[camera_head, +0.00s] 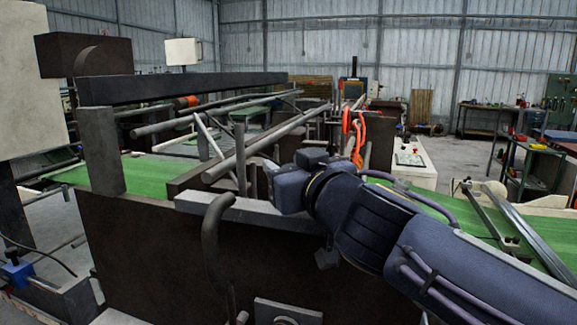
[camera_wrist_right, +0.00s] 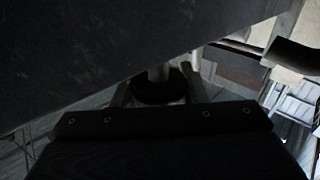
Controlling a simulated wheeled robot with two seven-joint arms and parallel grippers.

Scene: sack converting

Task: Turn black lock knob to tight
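The black lock knob (camera_wrist_right: 158,91) shows in the right wrist view as a dark round disc on a pale shaft, below a large dark plate. My right gripper (camera_wrist_right: 160,80) has one grey finger on each side of the knob, very close to its rim. The dim light does not show whether the fingers press on it. In the head view my right arm reaches in from the right to the dark machine frame. Its wrist hides the fingertips there, and I cannot make out the knob. My left gripper is in neither view.
A dark machine side plate (camera_head: 150,255) fills the front, with a curved grey hook-like bar (camera_head: 211,240) left of my wrist. Long rollers (camera_head: 265,147) and a green web (camera_head: 145,174) lie behind it. Orange hoses (camera_head: 358,135) hang just beyond my wrist.

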